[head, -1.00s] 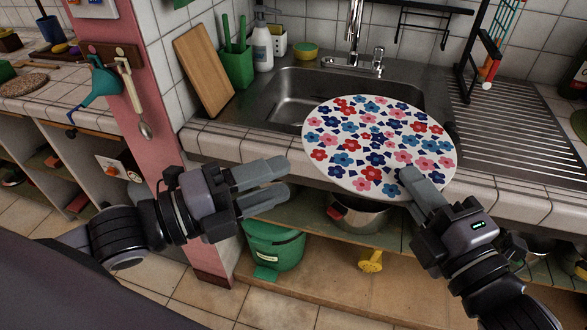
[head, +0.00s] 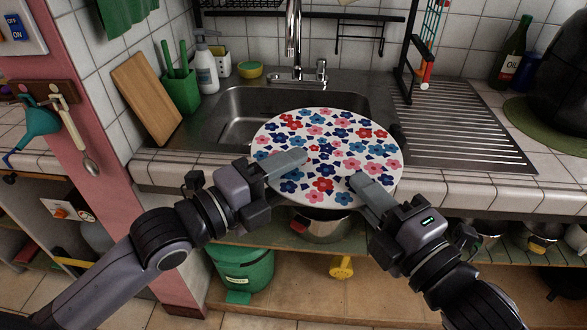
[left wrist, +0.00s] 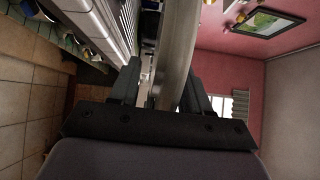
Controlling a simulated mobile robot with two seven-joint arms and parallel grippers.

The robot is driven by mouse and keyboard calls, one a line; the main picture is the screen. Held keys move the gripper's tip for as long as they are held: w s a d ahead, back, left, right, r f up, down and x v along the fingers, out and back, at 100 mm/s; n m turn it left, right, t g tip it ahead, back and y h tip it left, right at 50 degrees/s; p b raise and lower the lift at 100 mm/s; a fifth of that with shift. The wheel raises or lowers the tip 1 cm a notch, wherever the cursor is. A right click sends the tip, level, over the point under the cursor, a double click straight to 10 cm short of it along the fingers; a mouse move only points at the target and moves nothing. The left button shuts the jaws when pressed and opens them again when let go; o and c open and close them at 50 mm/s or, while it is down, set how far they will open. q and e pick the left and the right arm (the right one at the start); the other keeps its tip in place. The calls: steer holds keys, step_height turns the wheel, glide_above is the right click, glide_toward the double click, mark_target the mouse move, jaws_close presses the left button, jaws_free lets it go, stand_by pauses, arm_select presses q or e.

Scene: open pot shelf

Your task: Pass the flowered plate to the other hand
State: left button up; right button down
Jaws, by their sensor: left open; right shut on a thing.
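The flowered plate (head: 345,140), white with red, pink and blue flowers, is held out in front of the sink, nearly flat. My right gripper (head: 360,184) is shut on its near right edge, one finger showing on top. In the left wrist view, the plate's rim (left wrist: 180,45) stands edge-on between the open fingers of the left gripper (left wrist: 160,80). The fingers are not closed on it.
The sink (head: 240,115) and tiled counter edge (head: 480,198) lie behind the plate. A cutting board (head: 146,98) and green holder (head: 181,92) stand at the left.

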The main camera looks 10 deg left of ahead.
arm_select(q)
steer(key=shift+w+d, duration=0.35)
arm_select(e)
steer(key=shift+r, duration=0.15)
arm_select(q)
jaws_close()
steer(key=shift+r, duration=0.1)
arm_select(e)
steer(key=c, duration=1.1)
jaws_free()
steer(key=shift+c, duration=0.2)
